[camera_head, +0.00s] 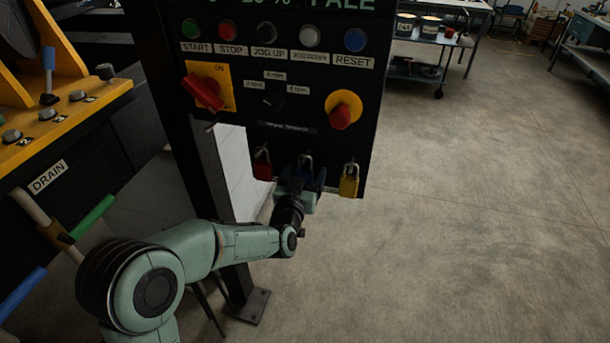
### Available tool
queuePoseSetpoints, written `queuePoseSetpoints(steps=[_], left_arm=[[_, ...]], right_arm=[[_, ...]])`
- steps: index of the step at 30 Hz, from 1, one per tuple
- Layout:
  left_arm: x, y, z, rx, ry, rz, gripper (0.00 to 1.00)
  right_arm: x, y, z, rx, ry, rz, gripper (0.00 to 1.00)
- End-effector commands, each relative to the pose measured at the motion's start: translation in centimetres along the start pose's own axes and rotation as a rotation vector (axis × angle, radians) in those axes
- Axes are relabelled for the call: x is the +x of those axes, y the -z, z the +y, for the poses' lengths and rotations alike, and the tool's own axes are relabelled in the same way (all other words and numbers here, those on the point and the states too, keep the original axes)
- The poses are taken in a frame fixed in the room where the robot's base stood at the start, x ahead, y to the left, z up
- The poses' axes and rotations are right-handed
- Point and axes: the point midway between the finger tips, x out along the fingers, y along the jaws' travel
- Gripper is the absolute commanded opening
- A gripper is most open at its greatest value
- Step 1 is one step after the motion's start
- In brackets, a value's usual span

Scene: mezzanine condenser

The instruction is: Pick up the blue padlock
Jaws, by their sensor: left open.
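The blue padlock (304,169) hangs by its shackle from the lower edge of the black control panel, between a red padlock (262,165) and a yellow padlock (349,181). My left gripper (306,183) is open, right at the blue padlock, and reaches it from below and in front. The gripper hides much of the padlock's body. I cannot tell whether the fingers stand around it or touch it. My right gripper is not in view.
The control panel (290,140) carries buttons, a red rotary switch (203,91) and a red emergency knob (341,115). A yellow-topped console (60,125) with levers stands at the left. A cart (420,70) stands at the back. The floor at the right is clear.

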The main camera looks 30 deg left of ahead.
Motion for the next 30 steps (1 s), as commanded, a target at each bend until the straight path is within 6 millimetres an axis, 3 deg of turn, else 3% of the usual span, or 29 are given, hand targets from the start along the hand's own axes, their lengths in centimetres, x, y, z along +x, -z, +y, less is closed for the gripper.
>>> queuePoseSetpoints(steps=[3,9,19,24,30], left_arm=[[0.0,-0.1,0.0,0.0,0.0,0.0,0.77],[-0.1,0.0,0.0,0.0,0.0,0.0,0.17],[-0.1,0.3,0.0,-0.001,0.0,0.002,0.17],[-0.1,1.6,-0.1,-0.002,0.002,0.003,0.17],[-3.8,1.4,0.0,-0.002,-0.001,0.001,0.17]], right_arm=[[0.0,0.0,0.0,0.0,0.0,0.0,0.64],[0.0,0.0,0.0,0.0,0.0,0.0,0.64],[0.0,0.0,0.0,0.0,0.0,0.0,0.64],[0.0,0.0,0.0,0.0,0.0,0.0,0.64],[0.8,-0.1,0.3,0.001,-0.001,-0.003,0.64]])
